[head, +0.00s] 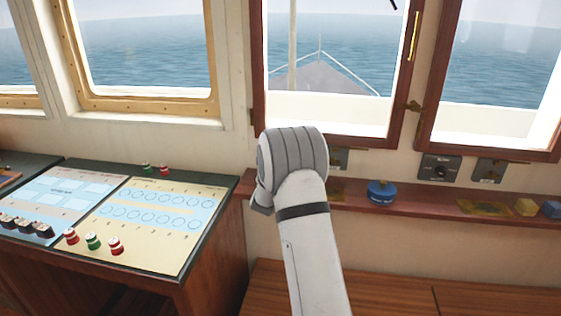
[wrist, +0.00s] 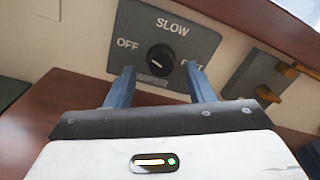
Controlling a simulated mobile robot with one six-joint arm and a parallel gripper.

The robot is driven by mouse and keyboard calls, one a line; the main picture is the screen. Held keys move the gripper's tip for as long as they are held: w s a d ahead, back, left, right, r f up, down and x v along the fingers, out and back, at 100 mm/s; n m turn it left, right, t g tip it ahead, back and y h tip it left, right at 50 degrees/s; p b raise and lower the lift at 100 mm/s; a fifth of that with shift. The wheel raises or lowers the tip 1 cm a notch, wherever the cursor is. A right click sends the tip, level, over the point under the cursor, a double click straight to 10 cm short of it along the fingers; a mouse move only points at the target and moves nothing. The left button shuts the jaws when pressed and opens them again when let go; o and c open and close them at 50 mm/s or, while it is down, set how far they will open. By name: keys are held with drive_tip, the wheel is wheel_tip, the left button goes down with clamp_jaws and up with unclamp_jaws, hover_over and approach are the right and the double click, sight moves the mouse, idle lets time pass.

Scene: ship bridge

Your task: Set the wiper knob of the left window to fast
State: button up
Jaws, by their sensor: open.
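The wiper panel (wrist: 185,38) is a grey plate in the wrist view, lettered OFF on the left, SLOW at the top and a partly covered word on the right. Its black round knob (wrist: 160,57) carries a short pale mark; I cannot tell surely which word it points to. My gripper (wrist: 160,72) is open, its two blue fingers on either side of the knob's lower part in the picture. Contact is not clear. In the head view my arm covers the gripper and this panel, below the left brown-framed window (head: 258,75).
A plate with a brass lever (wrist: 262,72) is right of the panel. In the head view, a similar knob panel (head: 440,168) is under the right window. A brown shelf (head: 420,200) below holds a blue round object (head: 381,192) and small blocks. A console (head: 150,225) stands left.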

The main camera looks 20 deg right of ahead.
drive_tip(key=shift+x, duration=1.2)
drive_tip(key=c, duration=1)
drive_tip(key=shift+a, duration=0.1)
